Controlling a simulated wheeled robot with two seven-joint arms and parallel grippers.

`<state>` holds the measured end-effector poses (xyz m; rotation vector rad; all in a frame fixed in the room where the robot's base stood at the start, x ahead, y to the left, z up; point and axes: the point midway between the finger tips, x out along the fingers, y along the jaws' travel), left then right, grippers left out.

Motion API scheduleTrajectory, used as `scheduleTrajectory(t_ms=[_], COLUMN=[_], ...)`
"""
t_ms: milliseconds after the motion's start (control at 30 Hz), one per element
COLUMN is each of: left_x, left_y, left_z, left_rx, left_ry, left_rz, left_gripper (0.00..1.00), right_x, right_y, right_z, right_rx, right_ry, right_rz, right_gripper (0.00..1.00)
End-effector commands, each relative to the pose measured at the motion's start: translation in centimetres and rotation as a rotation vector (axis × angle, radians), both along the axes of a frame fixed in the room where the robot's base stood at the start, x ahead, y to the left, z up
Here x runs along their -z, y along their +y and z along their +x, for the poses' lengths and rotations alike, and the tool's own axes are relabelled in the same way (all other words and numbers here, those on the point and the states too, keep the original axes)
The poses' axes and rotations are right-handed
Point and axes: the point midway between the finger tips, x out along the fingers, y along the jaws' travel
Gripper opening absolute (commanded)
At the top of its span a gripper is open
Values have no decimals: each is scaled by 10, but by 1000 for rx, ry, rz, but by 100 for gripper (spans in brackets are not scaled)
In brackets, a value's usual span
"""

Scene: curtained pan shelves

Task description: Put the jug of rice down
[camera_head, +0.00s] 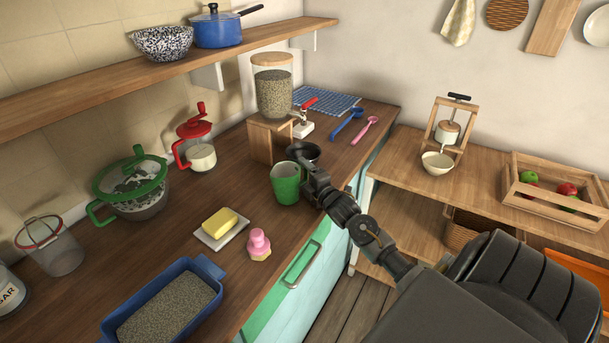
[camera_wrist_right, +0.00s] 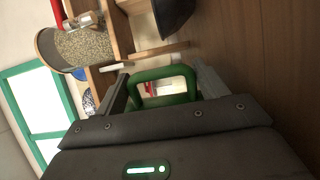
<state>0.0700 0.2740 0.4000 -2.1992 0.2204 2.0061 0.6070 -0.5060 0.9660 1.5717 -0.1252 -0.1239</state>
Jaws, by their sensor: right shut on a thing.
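The green jug (camera_head: 286,184) is upright at the front edge of the wooden counter, in the middle of the head view. I cannot tell whether its base touches the counter or hangs just above it, nor whether rice is inside. My right gripper (camera_head: 304,168) is at the jug's right side, shut on its handle. In the right wrist view the green handle (camera_wrist_right: 163,72) sits between the two fingers. My left gripper is not in view.
A dark bowl (camera_head: 303,152) stands right behind the jug, below the grain dispenser (camera_head: 272,90) on its wooden stand (camera_head: 262,142). A butter dish (camera_head: 221,229) and pink-topped item (camera_head: 258,244) are nearer. Bare counter lies left of the jug.

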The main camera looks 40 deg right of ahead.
Motion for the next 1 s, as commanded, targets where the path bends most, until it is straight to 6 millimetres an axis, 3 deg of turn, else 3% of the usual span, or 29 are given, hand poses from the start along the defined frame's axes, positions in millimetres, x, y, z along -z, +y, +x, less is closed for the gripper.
scheduleTrajectory(t_ms=[700,733,900,1000], left_x=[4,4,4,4], left_y=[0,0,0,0], left_z=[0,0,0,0], left_rx=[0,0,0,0], left_ry=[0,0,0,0], left_rz=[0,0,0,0], left_gripper=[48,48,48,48], right_x=[5,5,5,6], right_y=[0,0,0,0], right_z=[0,0,0,0], right_rx=[0,0,0,0], right_ry=[-2,-2,-1,2], right_rz=[0,0,0,0], right_gripper=[30,76,97,97])
